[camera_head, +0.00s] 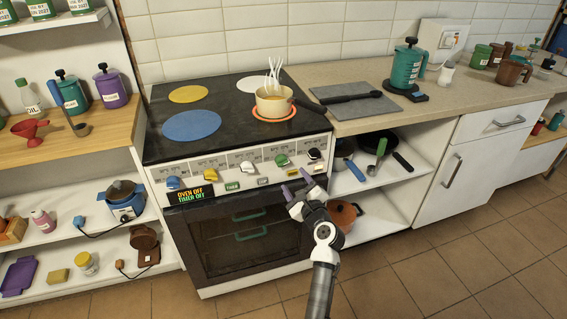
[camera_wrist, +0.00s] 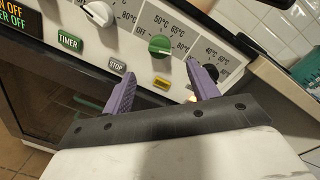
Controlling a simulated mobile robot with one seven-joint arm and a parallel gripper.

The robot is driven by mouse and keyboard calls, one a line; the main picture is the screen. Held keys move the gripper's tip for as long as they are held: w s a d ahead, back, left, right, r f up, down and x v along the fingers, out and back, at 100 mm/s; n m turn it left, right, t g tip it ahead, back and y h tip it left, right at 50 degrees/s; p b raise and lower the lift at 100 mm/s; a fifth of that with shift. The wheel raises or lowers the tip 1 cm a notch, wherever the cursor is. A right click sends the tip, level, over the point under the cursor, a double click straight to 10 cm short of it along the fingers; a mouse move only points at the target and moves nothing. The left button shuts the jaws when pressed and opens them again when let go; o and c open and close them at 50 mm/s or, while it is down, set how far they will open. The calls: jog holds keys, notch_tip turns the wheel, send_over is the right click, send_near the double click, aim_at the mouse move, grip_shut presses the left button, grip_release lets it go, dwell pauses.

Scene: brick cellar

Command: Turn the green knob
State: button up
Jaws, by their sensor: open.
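The green knob (camera_head: 282,159) is on the stove's front panel, second from the right, with a white knob on its left and a black knob on its right. In the wrist view the green knob (camera_wrist: 159,45) has a pale pointer mark and temperature labels around it. My gripper (camera_head: 295,183) is just in front of and below the panel. In the wrist view its two purple fingers (camera_wrist: 161,86) are open, and the green knob shows beyond the gap between them. Nothing is between the fingers, and they look apart from the knob.
The stove panel also has a blue knob (camera_head: 173,182), a yellow knob (camera_head: 210,175) and a white knob (camera_head: 246,167). A green timer button (camera_wrist: 69,42) and a yellow button (camera_wrist: 161,83) sit below the knobs. A pot (camera_head: 272,103) with utensils stands on the orange burner.

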aim_at(284, 164)
jog(key=x, duration=1)
jog(key=shift+r+p, duration=0.1)
jog(key=shift+p, duration=0.3)
jog(key=c, duration=1)
